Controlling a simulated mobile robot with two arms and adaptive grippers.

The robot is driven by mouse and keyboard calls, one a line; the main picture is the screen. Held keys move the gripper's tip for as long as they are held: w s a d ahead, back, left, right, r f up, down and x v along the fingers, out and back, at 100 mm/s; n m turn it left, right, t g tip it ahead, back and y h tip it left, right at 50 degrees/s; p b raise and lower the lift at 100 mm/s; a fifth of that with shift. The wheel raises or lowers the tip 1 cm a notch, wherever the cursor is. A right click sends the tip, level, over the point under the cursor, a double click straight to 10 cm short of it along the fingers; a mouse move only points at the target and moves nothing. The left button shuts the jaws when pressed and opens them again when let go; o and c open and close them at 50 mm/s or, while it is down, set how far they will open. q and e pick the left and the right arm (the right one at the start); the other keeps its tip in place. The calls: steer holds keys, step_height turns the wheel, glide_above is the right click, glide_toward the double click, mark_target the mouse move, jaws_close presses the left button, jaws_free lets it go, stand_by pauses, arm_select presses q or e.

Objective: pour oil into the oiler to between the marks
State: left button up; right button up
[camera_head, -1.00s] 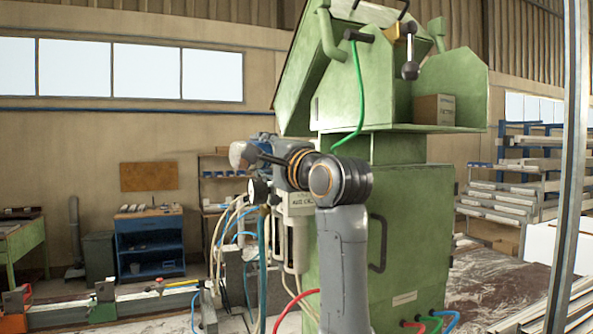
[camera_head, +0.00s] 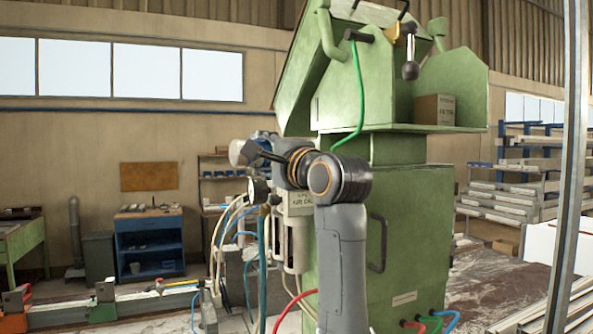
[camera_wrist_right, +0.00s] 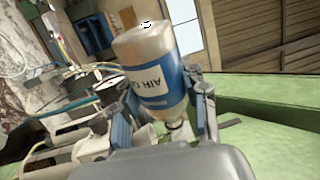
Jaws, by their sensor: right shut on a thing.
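My right gripper (camera_wrist_right: 163,117) is shut on an oil bottle (camera_wrist_right: 150,45) with a blue and white label. In the head view the bottle (camera_head: 238,153) lies tipped far over, its base to the left, above the hoses at the machine's left side. My right gripper (camera_head: 262,156) hides part of it there. The oiler seems to be the pale unit (camera_head: 297,240) below a lettered plate (camera_head: 299,202) on the green machine; its marks and oil level cannot be made out. Whether oil flows cannot be seen. My left gripper is in neither current view.
A round gauge (camera_head: 258,190) and several hoses sit just below the bottle. The green machine (camera_head: 415,220) stands close behind my right arm. A rail with clamps (camera_head: 104,302) runs along the lower left. A cardboard box (camera_head: 434,109) rests on the machine's shelf.

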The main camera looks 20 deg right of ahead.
steer(key=shift+r+m, duration=0.25)
steer(key=shift+m, duration=0.15)
stand_by(1.6)
step_height(320, 180, down, 2)
steer(key=n, duration=0.3)
steer(key=shift+a+f+n, duration=0.1)
steer(key=shift+f+n, duration=0.05)
steer(key=shift+n, duration=0.15)
steer(key=shift+f+n+y, duration=0.1)
steer(key=shift+n+y, duration=0.2)
steer(key=shift+d, duration=0.25)
steer(key=shift+a, duration=0.3)
steer(key=shift+d, duration=0.15)
